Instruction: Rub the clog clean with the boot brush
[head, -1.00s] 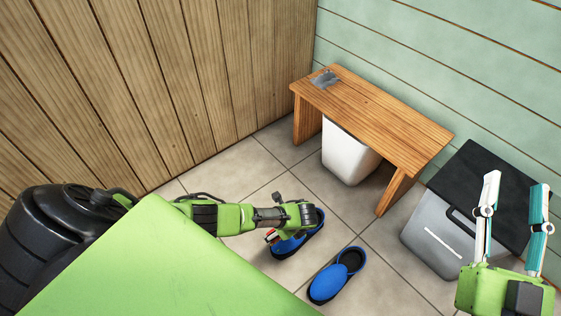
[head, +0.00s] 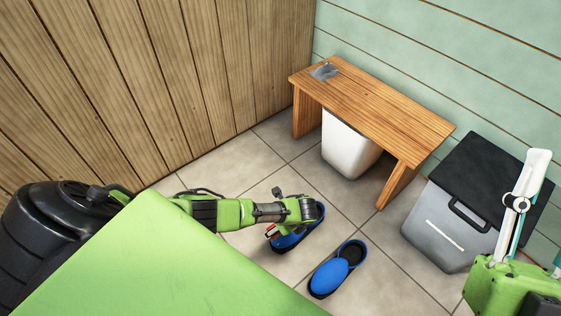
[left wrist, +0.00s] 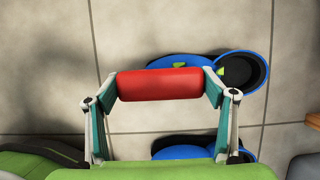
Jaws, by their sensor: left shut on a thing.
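A blue clog (head: 306,233) lies on the tiled floor, partly hidden by my left gripper (head: 274,232). A blue clog with green patches (left wrist: 195,66) also shows in the left wrist view, beyond the fingers. A second blue clog (head: 338,269) lies nearer on the floor. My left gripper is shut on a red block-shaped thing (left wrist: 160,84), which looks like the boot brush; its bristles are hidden. It is close over the far clog; I cannot tell whether they touch. My right gripper (head: 537,225) is raised at the right edge, fingers apart and empty, partly cut off.
A wooden bench (head: 375,113) stands against the green wall with a white bin (head: 348,150) under it and a grey metal plate (head: 325,71) on top. A grey box with a black lid (head: 448,228) stands to its right. A black barrel (head: 45,240) is at the left.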

